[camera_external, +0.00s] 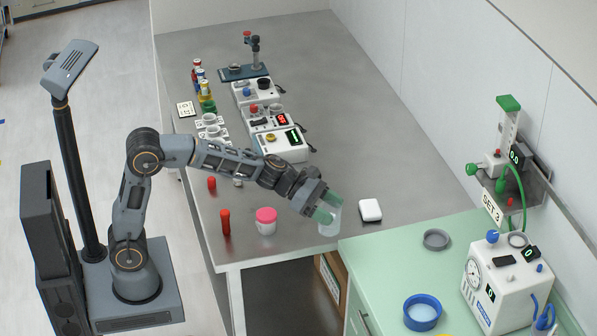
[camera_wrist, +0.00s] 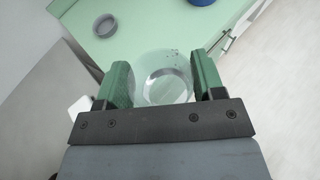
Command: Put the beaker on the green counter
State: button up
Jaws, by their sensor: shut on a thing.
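The beaker (camera_external: 329,225) is a clear, see-through vessel at the right front corner of the grey table. My gripper (camera_external: 328,209) is shut on it, with green fingers on either side. In the wrist view, the beaker (camera_wrist: 160,82) sits between the two green fingers of my gripper (camera_wrist: 162,85). I cannot tell whether its base touches the table or is just above it. The green counter (camera_external: 385,262) adjoins the table at the lower right. It also shows in the wrist view (camera_wrist: 140,28), beyond the beaker.
On the counter are a grey ring-shaped dish (camera_external: 436,240), a blue ring-shaped dish (camera_external: 422,312) and a white gauge machine (camera_external: 498,285). A white box (camera_external: 370,210) lies right of the beaker. A pink-lidded jar (camera_external: 266,221) and red tube (camera_external: 225,222) stand left. Counter space between the dishes is clear.

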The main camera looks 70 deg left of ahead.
jog(key=shift+w+d+f, duration=0.4)
jog(key=shift+w+f, duration=1.4)
jog(key=shift+f, duration=0.15)
jog(key=shift+w+d+f, duration=0.4)
jog(key=shift+w+f, duration=1.4)
jog(key=shift+f, duration=0.15)
jog(key=shift+w+d+f, duration=0.4)
jog(key=shift+w+f, duration=1.4)
jog(key=shift+f, duration=0.15)
jog(key=shift+f+b, duration=0.2)
jog(key=shift+b, duration=0.15)
jog(key=o, duration=1)
jog(key=shift+r, duration=0.2)
